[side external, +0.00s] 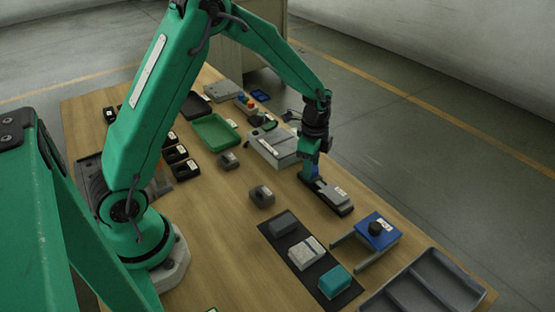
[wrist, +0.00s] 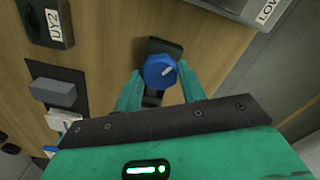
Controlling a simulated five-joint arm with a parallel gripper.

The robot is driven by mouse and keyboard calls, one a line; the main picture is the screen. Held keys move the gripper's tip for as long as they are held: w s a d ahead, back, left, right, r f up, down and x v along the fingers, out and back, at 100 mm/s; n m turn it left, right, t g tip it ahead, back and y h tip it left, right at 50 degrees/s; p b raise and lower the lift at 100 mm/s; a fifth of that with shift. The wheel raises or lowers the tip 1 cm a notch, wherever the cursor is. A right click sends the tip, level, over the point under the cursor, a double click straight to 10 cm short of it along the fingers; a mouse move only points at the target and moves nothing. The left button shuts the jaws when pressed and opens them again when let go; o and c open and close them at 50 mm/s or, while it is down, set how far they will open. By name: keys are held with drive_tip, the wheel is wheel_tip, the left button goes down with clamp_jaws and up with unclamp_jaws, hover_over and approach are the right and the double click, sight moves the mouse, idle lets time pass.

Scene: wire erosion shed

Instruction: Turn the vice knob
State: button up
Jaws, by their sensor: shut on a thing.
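The blue knob (wrist: 160,71) is round, with a white pointer mark. It sits on a dark vice-like base (wrist: 165,46) in the wrist view. My gripper (wrist: 160,84) is shut on the knob, one teal finger on each side. The lower part of the base is hidden by my gripper in the wrist view.
A blue block with a black knob and grey arms (side external: 382,238) stands nearby at right. A black mat (side external: 285,238) holds three blocks. A grey box (side external: 272,150) is behind my gripper. A grey tray (side external: 425,285) lies at the front edge. Bare wood (side external: 215,215) lies left.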

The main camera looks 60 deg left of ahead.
drive_tip(key=shift+n, duration=0.4)
drive_tip(key=n, duration=1.3)
drive_tip(key=shift+n, duration=0.3)
drive_tip(key=n, duration=1)
drive_tip(key=shift+n, duration=0.3)
